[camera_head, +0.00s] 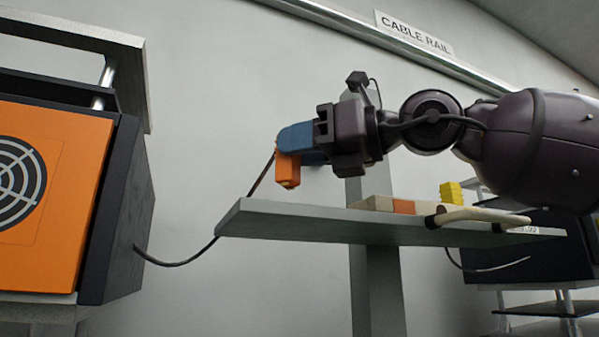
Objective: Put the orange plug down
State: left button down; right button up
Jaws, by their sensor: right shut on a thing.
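The orange plug (287,171) is in the fingers of my right gripper (296,140), whose blue fingertips are shut on it. The plug hangs in the air above the left end of a grey shelf (290,222). A dark cable (204,252) runs from the orange machine's side and passes behind the shelf edge up to the plug. My right arm comes in from the right. My left gripper is not in view.
An orange-fronted machine (70,150) stands at the left. On the shelf are a pale block with an orange part (403,206), a yellow block (451,192) and a cream handle (480,215). The shelf's left end is bare. A "CABLE RAIL" sign (414,33) hangs above.

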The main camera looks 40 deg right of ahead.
aim_at(297, 170)
notch_tip(297, 170, down, 2)
jog(key=shift+f, duration=0.5)
jog(key=shift+f+b, duration=0.15)
jog(key=shift+b, duration=0.25)
jog(key=o, duration=0.9)
jog(key=shift+r, duration=0.25)
